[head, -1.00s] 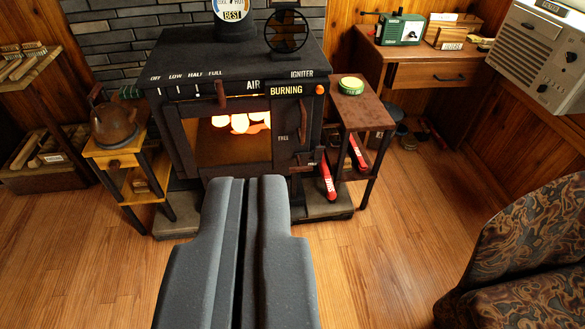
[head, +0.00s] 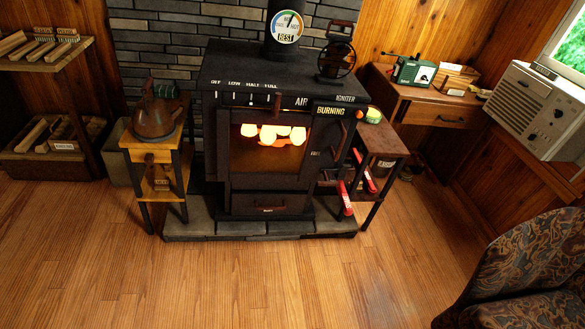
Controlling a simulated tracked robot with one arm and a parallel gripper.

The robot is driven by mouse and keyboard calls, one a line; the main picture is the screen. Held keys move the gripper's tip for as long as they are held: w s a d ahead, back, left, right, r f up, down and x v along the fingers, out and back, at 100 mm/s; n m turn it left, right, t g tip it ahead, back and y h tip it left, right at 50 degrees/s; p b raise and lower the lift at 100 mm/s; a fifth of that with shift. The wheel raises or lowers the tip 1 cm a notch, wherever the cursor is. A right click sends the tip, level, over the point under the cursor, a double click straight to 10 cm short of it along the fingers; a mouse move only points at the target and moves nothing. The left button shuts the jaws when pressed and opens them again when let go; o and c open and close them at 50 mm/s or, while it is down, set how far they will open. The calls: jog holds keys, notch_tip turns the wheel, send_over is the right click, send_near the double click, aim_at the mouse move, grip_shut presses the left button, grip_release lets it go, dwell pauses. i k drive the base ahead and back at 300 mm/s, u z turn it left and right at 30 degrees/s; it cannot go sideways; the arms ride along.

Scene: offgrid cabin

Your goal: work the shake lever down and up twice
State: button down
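The black stove (head: 222,165) stands in the middle with a fire glowing behind its door window (head: 270,150). A red-handled bar (head: 345,199) slants down at the stove's lower right side. A second red piece (head: 357,156) shows just above and behind it. One of these may be the shake lever; the small labels there are too blurred to tell. A small dark fitting (head: 328,176) sits on the stove front near the red bar. My gripper is not in view.
A stone hearth (head: 240,227) edges the stove. A small table with a kettle (head: 154,113) stands left, a brown side table (head: 388,141) right. A patterned armchair (head: 525,265) is at lower right. The wooden floor (head: 250,285) in front is clear.

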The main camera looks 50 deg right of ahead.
aim_at(341, 191)
jog(key=u, duration=0.15)
jog(key=k, duration=1.6)
jog(key=z, duration=1.35)
jog(key=i, duration=2)
jog(key=z, duration=0.35)
